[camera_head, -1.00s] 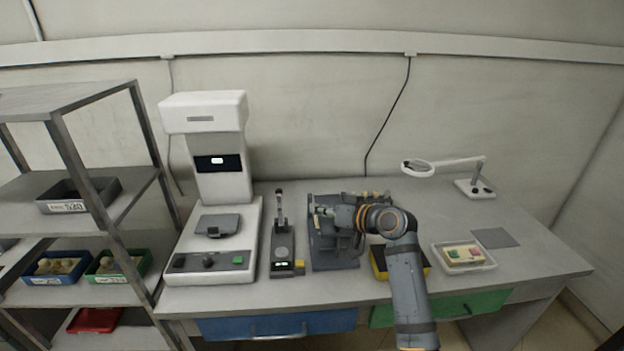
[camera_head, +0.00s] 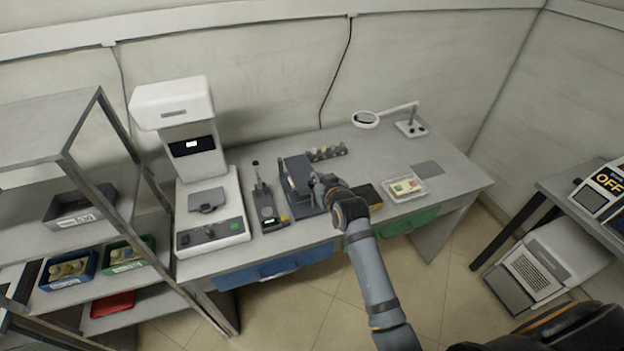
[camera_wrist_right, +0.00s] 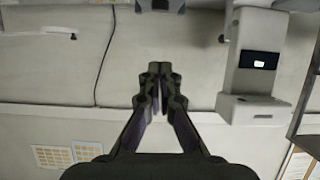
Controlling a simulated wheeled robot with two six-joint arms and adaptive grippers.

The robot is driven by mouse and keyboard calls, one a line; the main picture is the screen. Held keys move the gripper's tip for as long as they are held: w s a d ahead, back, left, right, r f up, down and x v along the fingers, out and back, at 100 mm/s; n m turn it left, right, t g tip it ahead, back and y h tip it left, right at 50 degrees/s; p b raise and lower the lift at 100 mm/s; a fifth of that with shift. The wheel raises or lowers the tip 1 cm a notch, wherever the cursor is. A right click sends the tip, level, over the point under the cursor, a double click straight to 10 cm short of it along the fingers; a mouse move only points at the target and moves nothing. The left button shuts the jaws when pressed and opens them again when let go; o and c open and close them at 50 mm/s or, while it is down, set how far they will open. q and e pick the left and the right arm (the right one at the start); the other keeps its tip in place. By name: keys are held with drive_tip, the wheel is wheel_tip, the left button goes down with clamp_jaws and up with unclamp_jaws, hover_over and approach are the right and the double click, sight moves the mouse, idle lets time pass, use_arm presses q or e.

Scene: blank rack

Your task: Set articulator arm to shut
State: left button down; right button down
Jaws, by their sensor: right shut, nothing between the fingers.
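The dark grey articulator (camera_head: 297,171) stands mid-bench, with a flat grey plate visible on top. How its arm sits against the base is too small and partly covered to tell. My right gripper (camera_head: 318,186) is at its right side, shut and empty; whether it touches is unclear. In the right wrist view the shut fingers (camera_wrist_right: 160,88) come together with nothing between them. My left gripper is not in view.
A white machine (camera_head: 190,150) and a slim lever device (camera_head: 266,205) stand left of the articulator. Small pots (camera_head: 326,153) sit behind it. A yellow-black box (camera_head: 368,194), tray (camera_head: 404,189) and magnifier lamp (camera_head: 411,127) lie right. A shelf rack (camera_head: 85,140) is far left.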

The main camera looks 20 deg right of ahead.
drive_tip(key=p, duration=0.1)
hover_over(312, 182)
drive_tip(key=s, duration=0.1)
drive_tip(key=shift+s+a+f, duration=0.1)
drive_tip(key=shift+a+f, duration=0.1)
drive_tip(key=shift+f, duration=0.3)
drive_tip(key=shift+s+a+f, duration=0.1)
drive_tip(key=shift+a+f, duration=0.05)
drive_tip(key=shift+f, duration=0.35)
wheel_tip(312, 182, down, 3)
drive_tip(key=shift+s+d+r+p, duration=0.1)
drive_tip(key=shift+d+p, duration=0.05)
drive_tip(key=shift+p, duration=0.25)
drive_tip(key=shift+s+f, duration=0.3)
drive_tip(key=shift+f, duration=0.35)
drive_tip(key=shift+w+f, duration=0.1)
